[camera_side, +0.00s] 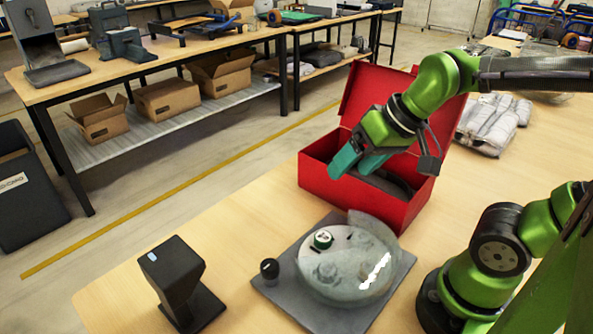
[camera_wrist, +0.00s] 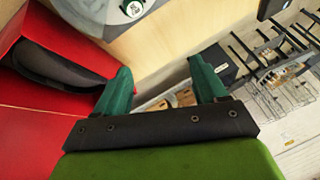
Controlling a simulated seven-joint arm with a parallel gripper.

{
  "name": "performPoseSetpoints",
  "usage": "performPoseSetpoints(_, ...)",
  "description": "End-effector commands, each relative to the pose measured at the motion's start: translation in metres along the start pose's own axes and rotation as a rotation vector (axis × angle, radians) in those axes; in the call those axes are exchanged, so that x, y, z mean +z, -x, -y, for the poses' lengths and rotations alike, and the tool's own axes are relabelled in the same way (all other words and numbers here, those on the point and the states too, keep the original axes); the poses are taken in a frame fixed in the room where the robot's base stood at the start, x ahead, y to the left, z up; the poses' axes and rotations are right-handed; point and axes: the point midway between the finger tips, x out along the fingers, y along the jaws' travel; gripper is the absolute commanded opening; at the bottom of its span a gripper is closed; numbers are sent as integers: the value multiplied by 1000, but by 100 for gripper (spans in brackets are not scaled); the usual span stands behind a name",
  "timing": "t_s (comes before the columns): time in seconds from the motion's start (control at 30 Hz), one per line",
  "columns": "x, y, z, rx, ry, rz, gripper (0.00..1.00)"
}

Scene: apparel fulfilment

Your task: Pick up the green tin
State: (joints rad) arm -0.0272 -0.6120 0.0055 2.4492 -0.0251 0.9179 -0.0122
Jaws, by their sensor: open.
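The green tin (camera_side: 322,239) is small and round with a white-marked lid. It sits at the far left part of a pale round plate (camera_side: 345,290) on a grey square base, and a clear curved cover appears to stand over part of that plate. The tin also shows at the top edge of the wrist view (camera_wrist: 133,8). My gripper (camera_side: 357,163) has green fingers and is open and empty, above the red box and higher than the tin, apart from it. The open fingers also show in the wrist view (camera_wrist: 162,75).
The open red box (camera_side: 350,203) holds a dark item and has its lid raised behind my gripper. A small black knob (camera_side: 269,268) is on the base's left corner. A black stand (camera_side: 175,275) is at the front left. Folded grey clothing (camera_side: 492,125) lies behind the box.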

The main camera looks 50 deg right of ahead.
Motion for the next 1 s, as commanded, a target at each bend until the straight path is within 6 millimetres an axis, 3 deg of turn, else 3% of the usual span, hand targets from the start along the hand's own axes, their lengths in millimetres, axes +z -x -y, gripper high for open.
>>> performPoseSetpoints(0.3, -25, -54, 13, 129, 521, 404, 72)
performPoseSetpoints(0.5, -36, -55, 14, 126, 785, 533, 72)
performPoseSetpoints(0.67, -31, -57, 11, 110, 847, 560, 72)
performPoseSetpoints(1.0, -1, -115, -11, 108, 847, 564, 72)
